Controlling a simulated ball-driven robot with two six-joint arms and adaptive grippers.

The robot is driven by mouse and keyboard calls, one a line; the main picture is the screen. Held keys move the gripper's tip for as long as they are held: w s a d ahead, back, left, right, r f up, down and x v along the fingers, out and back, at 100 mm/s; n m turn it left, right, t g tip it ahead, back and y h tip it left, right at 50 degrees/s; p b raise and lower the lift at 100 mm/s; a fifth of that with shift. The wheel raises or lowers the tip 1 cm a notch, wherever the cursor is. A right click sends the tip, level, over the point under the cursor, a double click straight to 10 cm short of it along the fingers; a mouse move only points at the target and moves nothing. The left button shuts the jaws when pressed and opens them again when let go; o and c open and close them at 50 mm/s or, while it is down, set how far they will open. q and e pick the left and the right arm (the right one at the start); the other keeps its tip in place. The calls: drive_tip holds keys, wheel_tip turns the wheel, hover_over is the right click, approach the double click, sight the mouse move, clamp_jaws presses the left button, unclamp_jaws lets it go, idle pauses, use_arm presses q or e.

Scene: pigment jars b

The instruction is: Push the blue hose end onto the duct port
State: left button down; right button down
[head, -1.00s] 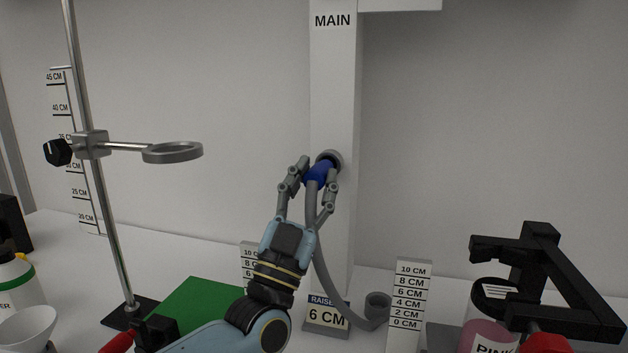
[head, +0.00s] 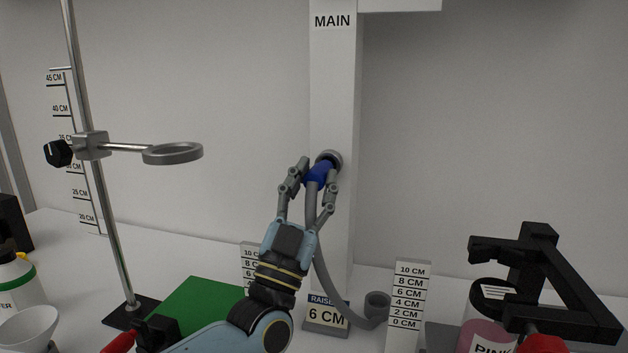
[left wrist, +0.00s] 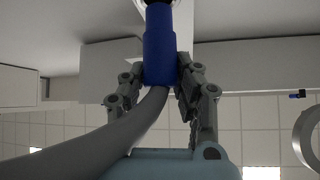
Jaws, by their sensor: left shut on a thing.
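The blue hose end (head: 318,177) is in my left gripper (head: 319,172), which is shut on it with a finger on each side. It also shows in the left wrist view (left wrist: 159,45), between the fingers (left wrist: 160,88). The grey duct port (head: 332,157) is a round collar on the white column marked MAIN. The hose end points up at the port and overlaps it in the head view. In the left wrist view its tip meets the dark opening at the top edge; I cannot tell how deep it sits. The grey hose (head: 322,270) hangs down below. My right gripper is not in view.
A metal stand with a ring (head: 172,152) rises at left. A green mat (head: 205,307) lies on the table. A 6 CM sign (head: 326,316) and a scale block (head: 408,295) stand near the column foot. A black holder (head: 540,275) and a pink jar (head: 480,335) are at right.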

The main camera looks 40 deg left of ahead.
use_arm(q)
drive_tip(key=shift+w+a, duration=0.3)
drive_tip(key=shift+w, duration=0.35)
drive_tip(key=shift+w+a, duration=0.3)
drive_tip(key=shift+w, duration=0.35)
drive_tip(key=c, duration=0.9)
unclamp_jaws()
drive_tip(key=shift+f, duration=0.1)
drive_tip(key=shift+s+f, duration=0.25)
drive_tip(key=v, duration=0.3)
drive_tip(key=shift+s+r, duration=0.2)
drive_tip(key=s+d, duration=0.1)
drive_tip(key=s, duration=0.2)
drive_tip(key=s+d, duration=0.1)
drive_tip(key=s, duration=0.3)
drive_tip(key=s+d, duration=0.1)
drive_tip(key=s, duration=0.2)
drive_tip(key=shift+s+r, duration=0.15)
drive_tip(key=shift+s, duration=0.2)
